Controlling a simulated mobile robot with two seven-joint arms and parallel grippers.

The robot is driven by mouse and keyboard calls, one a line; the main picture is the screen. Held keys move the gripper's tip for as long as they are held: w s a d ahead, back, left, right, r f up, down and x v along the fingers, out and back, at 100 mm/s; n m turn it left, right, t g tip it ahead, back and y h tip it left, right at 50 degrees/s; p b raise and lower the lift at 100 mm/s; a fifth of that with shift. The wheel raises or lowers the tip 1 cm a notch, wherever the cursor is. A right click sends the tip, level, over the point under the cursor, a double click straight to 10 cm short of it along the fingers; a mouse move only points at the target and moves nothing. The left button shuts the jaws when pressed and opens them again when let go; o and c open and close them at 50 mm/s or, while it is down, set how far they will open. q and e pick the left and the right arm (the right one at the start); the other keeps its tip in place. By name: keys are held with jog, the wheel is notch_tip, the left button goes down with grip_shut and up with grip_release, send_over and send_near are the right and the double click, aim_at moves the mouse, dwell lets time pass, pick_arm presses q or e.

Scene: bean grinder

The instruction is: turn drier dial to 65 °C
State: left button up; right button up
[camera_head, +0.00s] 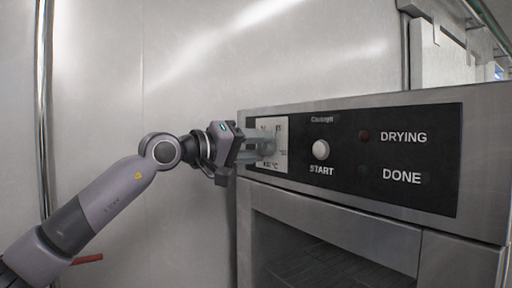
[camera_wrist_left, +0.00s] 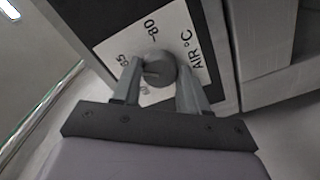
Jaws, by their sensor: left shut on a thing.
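The drier (camera_head: 340,210) stands at the right in the head view, with a black control panel across its top. The dial is a round grey knob (camera_wrist_left: 158,68) on a white scale plate (camera_wrist_left: 178,28), seen in the wrist view. The plate reads 80, a partly covered number ending in 5, and AIR °C. My left gripper (camera_head: 258,144) has its fingers on both sides of the knob and is shut on it; it also shows in the wrist view (camera_wrist_left: 157,85). The knob has a dark slot-like mark. In the head view my gripper hides the knob. My right gripper is out of view.
A white START button (camera_head: 320,150) sits right of the scale plate. DRYING (camera_head: 403,137) and DONE (camera_head: 401,176) labels with dark lamps are further right. A bare metal wall (camera_head: 180,60) stands behind my arm. A vertical pipe (camera_head: 44,100) is at the left.

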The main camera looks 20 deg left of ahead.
pick_arm(q)
jog(key=o, duration=1.1)
jog(key=shift+c, duration=0.2)
notch_tip(320, 180, up, 20)
dwell(0.4)
